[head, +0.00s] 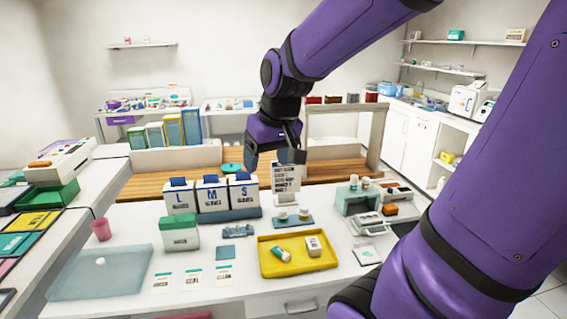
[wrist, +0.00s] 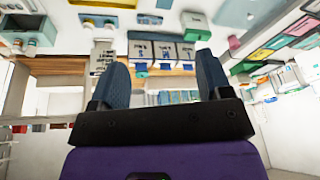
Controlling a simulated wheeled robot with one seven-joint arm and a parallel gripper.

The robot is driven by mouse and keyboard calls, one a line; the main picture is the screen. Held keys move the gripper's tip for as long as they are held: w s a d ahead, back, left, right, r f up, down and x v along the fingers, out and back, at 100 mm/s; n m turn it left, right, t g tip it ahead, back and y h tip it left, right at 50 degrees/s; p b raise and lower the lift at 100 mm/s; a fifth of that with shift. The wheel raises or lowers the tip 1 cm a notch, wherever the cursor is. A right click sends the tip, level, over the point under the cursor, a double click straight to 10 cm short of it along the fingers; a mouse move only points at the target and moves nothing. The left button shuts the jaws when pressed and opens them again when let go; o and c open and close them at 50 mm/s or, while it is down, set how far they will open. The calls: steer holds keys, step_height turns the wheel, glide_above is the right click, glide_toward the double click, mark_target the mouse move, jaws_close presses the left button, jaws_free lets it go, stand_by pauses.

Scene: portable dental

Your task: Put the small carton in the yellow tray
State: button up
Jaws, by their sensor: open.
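The yellow tray (head: 267,268) lies on the front counter in the head view, right of the middle. A small white carton with a dark label (head: 314,244) stands inside it, on the right side. A white-and-green tube (head: 280,254) lies in the tray to its left. My gripper (head: 272,160) is open and empty, above and behind the tray, near the glove boxes. The wrist view shows both fingers spread (wrist: 160,75) with nothing between them. A strip of the yellow tray (wrist: 105,3) shows at that view's top edge; the carton cannot be made out there.
Glove boxes marked L, M and S (head: 212,196) stand behind the tray, beside a printed sign (head: 286,181). A green-and-white box (head: 179,233), a pink cup (head: 100,230) and a pale blue mat (head: 75,276) are at the left. A green stand (head: 352,200) is at the right.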

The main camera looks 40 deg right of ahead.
steer(key=s+a+r+n, duration=0.1)
steer(key=s+a+r, duration=0.1)
steer(key=s, duration=0.3)
steer(key=s+a+r+t, duration=0.1)
steer(key=s+a+r, duration=0.1)
steer(key=s+a, duration=0.2)
steer(key=shift+s+r+n, duration=0.2)
steer(key=shift+s+n, duration=0.2)
steer(key=shift+s, duration=0.8)
